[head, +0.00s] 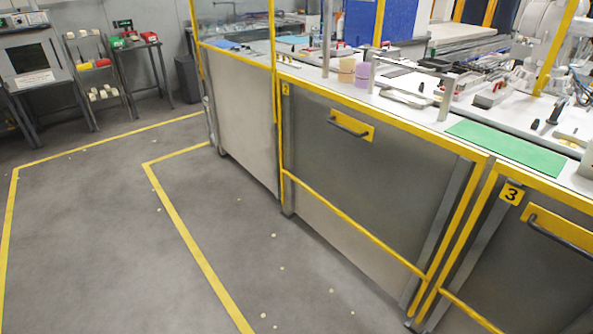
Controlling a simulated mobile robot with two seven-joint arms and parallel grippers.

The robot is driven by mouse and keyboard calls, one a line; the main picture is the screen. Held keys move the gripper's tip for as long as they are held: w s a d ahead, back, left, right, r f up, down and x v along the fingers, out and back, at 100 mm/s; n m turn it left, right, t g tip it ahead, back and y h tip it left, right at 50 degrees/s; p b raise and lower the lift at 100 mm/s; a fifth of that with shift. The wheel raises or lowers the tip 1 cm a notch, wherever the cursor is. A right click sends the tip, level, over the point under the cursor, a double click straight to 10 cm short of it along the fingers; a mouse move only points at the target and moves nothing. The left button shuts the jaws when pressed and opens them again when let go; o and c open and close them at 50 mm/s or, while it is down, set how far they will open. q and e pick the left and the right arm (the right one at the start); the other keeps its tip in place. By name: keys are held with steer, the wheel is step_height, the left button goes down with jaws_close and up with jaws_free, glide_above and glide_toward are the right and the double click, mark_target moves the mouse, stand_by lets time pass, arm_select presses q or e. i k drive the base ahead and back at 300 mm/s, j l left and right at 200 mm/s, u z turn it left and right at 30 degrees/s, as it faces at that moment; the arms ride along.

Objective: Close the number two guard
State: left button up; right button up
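The number two guard (370,180) is a grey panel in a yellow frame at the centre of the head view. A small yellow plate with a 2 (286,89) is at its upper left corner. Its dark bar handle (348,128) sits on a yellow plate near the top edge. The panel stands at the front of the bench, with its top edge around bench-top height. The space above it is open to the bench top. Neither of my grippers is in view, and nothing touches the handle.
The number three guard (535,270), with its own handle (560,240), adjoins at the right. A plain panel (240,115) is at the left. The bench top holds tools, fixtures and a green mat (508,148). The grey floor (120,250) in front is clear apart from small pale bits.

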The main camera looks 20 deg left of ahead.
mark_target(358, 128)
steer(key=u, duration=0.4)
steer(key=i+z, duration=0.3)
steer(key=i, duration=0.15)
steer(key=i+j+z, duration=0.2)
steer(key=i+z, duration=0.15)
steer(key=i, duration=0.1)
